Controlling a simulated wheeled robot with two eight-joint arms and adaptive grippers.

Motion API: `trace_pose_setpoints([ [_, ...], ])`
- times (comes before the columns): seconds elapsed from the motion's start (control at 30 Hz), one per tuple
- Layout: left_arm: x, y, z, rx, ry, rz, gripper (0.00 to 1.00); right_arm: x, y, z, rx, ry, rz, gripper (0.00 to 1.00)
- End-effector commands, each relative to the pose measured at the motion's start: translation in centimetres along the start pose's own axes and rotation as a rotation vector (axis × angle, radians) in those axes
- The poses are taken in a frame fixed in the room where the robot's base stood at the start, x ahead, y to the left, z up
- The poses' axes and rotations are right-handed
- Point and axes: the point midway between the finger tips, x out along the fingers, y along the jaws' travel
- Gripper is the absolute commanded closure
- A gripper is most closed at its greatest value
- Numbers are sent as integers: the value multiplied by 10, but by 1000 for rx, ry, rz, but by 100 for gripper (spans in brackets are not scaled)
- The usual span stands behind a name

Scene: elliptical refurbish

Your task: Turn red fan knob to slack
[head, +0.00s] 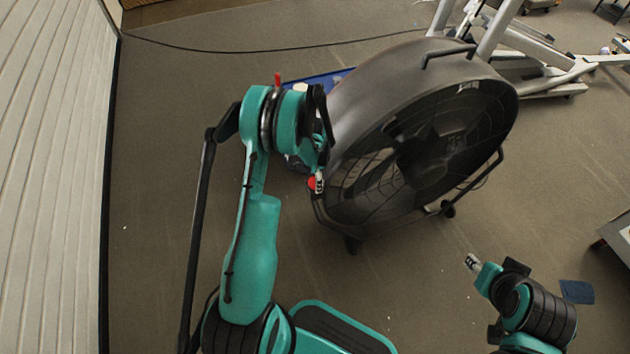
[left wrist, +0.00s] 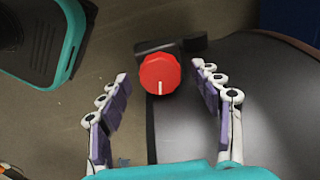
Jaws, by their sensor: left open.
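The red fan knob (head: 312,184) is at the near left edge of the large black drum fan (head: 362,92). In the left wrist view the knob (left wrist: 159,74) is a red faceted disc with a white mark pointing down in the picture. My left gripper (left wrist: 161,72) is open, with one finger on either side of the knob and a visible gap at both sides. In the head view the left gripper (head: 319,178) is at the knob and partly hidden by its own wrist. My right gripper (head: 472,262) is at the lower right, away from the fan; its jaw opening is unclear.
A blue object (head: 322,80) lies behind the fan. White and grey exercise equipment (head: 540,60) stands at the upper right. A pale slatted wall (head: 50,180) runs along the left. A cable crosses the floor at the back. The floor between fan and right arm is clear.

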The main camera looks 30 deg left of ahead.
Motion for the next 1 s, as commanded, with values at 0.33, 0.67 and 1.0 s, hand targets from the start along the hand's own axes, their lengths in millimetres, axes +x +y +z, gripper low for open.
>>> trace_pose_setpoints([
  [0.33,2,0,0,0,0,0,49,0,0,0,0,0,0,60],
  [0.67,2,0,0,-2,0,0,85,0,0,0,0,0,0,60],
  [1.0,2,0,0,-112,0,0,85,0,0,0,0,0,0,60],
])
